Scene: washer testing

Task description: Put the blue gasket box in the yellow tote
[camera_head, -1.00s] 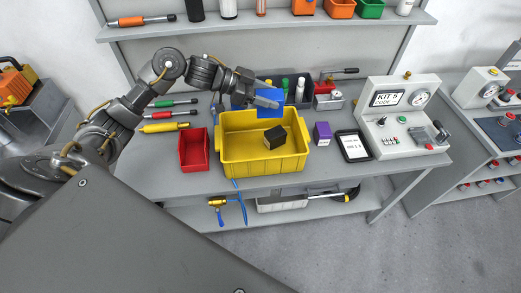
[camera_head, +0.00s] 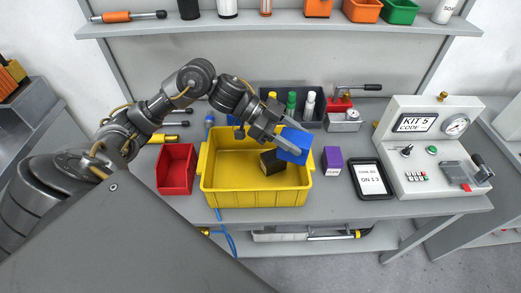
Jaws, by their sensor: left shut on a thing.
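The blue gasket box (camera_head: 294,146) is held by my left gripper (camera_head: 278,141), which is shut on it. The box is tilted and appears over the right part of the yellow tote (camera_head: 255,197). The exact height of the box above the tote is hard to tell. A dark box (camera_head: 270,163) lies inside the tote, partly hidden behind the blue box. My right gripper is out of view.
A red bin (camera_head: 176,171) stands left of the tote. A purple box (camera_head: 332,161) and a black-framed tablet (camera_head: 371,180) are to its right. A dark bin with bottles (camera_head: 291,103) stands behind, and a test console (camera_head: 433,150) at far right.

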